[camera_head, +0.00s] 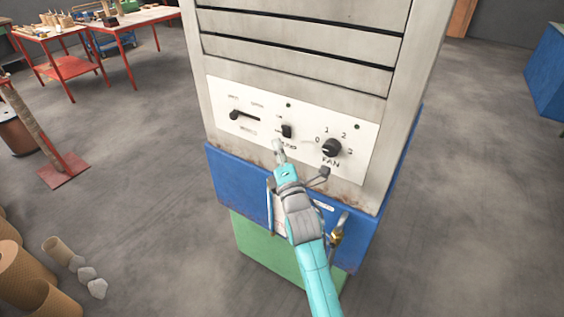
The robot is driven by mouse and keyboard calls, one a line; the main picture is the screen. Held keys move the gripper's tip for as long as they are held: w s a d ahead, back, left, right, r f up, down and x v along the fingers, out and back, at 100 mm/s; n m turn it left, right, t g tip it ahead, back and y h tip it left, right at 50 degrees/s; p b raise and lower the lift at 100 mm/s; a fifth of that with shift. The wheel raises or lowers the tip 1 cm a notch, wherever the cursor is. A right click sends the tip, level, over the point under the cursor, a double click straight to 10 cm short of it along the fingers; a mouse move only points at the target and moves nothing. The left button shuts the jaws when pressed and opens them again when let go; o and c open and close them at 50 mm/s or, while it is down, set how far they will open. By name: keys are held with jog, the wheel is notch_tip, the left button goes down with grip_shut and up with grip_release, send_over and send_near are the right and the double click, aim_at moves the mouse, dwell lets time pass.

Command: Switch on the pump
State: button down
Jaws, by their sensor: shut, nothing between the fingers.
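The white control panel (228,92) is on the front of a tall grey cabinet (230,62). A small black switch (287,131) sits in the middle of the panel. The label below it is partly hidden by my fingertips and seems to read PUMP. My gripper (278,146) is shut and empty. Its tips are just below and left of the black switch, in front of the panel. I cannot tell whether they touch the panel. Which way the switch is set is too small to tell.
A black FAN knob (331,148) with numbered positions is to the right of the switch. A black lever (245,116) is to the left. A blue section (232,182) with a brass valve (337,236) is below the panel. Red-legged tables (108,22) stand at the back left.

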aim_at(282, 127)
jog(key=shift+w+d+r, duration=0.35)
jog(key=shift+w+d, duration=0.15)
jog(key=shift+w, duration=0.15)
jog(key=shift+w+d+r, duration=0.35)
jog(key=shift+w+d, duration=0.15)
jog(key=shift+w, duration=0.1)
